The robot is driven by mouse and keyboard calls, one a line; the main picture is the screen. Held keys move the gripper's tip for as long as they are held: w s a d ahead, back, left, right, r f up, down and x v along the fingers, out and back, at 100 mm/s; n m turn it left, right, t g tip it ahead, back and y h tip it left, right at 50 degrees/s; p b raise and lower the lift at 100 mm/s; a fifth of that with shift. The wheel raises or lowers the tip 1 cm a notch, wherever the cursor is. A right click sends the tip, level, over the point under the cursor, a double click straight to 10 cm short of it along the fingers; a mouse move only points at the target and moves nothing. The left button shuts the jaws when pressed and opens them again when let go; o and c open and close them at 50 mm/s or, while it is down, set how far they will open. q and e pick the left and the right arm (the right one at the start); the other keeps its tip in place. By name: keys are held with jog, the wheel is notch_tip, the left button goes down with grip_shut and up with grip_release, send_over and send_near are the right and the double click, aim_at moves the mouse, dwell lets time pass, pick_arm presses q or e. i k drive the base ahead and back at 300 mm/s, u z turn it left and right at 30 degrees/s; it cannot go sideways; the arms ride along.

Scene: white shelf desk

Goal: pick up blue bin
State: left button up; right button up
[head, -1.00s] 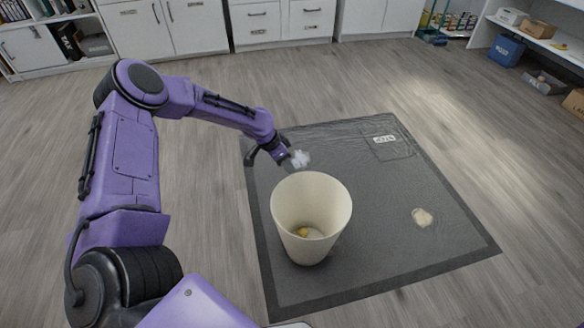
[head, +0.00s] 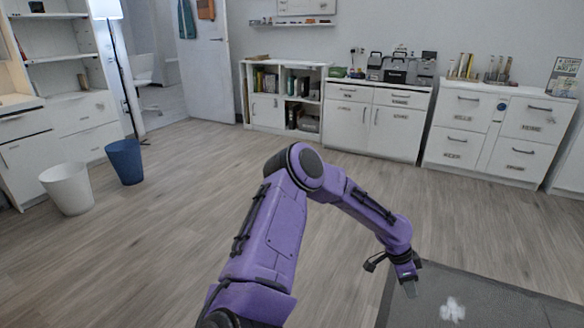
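The blue bin (head: 125,161) stands upright on the wooden floor at the left of the head view, just right of a white bin. My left gripper (head: 391,277) is at the lower right, above the edge of the dark mat and far from the blue bin. Its two fingers are spread apart with nothing between them, so it is open. My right gripper is not in view.
The white bin (head: 68,188) stands beside the blue one, near white drawers (head: 85,127). A dark mat (head: 500,300) with a crumpled white piece (head: 452,310) lies at lower right. White cabinets (head: 375,128) line the back. The floor between is clear.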

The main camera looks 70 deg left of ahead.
aim_at(125, 156)
jog(key=u, duration=3.5)
